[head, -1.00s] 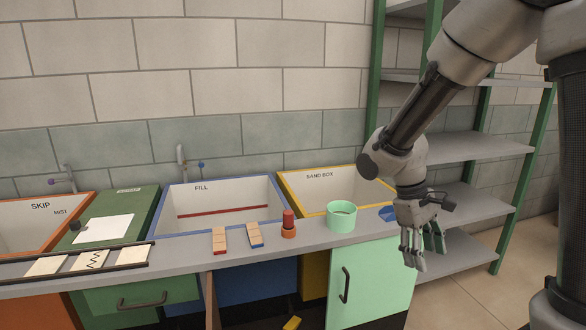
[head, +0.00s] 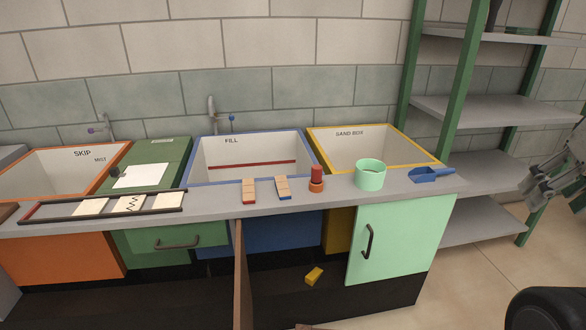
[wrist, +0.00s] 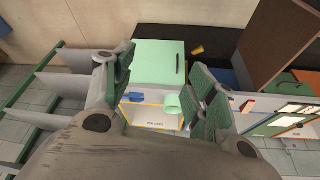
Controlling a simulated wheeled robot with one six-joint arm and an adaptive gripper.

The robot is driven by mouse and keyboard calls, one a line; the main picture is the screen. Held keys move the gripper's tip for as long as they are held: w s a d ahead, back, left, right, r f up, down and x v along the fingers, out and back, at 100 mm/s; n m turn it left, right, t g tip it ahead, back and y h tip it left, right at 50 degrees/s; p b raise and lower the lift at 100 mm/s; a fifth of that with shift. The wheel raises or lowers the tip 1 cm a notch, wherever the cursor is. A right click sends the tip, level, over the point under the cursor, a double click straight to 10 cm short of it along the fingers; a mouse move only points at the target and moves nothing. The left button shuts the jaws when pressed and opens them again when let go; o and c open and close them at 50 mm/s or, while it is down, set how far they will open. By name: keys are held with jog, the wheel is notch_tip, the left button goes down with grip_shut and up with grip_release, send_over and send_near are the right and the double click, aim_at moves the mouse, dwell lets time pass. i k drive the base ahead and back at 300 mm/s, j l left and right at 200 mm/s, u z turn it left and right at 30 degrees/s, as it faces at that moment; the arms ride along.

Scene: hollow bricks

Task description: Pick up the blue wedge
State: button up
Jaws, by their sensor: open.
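A small wooden piece with a blue end and side (head: 283,188), which looks like the blue wedge, lies on the grey counter in front of the FILL basin. A similar piece with a red end (head: 249,191) lies just left of it. My gripper (head: 556,168) is at the right edge of the head view, partly cut off, well right of the counter. In the wrist view my gripper (wrist: 163,88) has its fingers spread apart with nothing between them close by. The blue-ended piece cannot be made out there; the right finger may hide it.
A red cylinder on an orange base (head: 316,179), a mint cup (head: 370,175) and a blue scoop (head: 430,175) stand right of the wedge. Green-posted shelves (head: 480,165) rise near my arm. A yellow block (head: 314,276) lies below the counter, beside an open brown door (head: 240,280).

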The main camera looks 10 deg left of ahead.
aim_at(281, 184)
jog(key=j+u, duration=0.15)
jog(key=u, duration=0.3)
jog(key=i+j+u, duration=0.1)
jog(key=u, duration=0.4)
jog(key=j+u, duration=0.2)
jog(key=u, duration=0.25)
jog(key=i+l, duration=0.05)
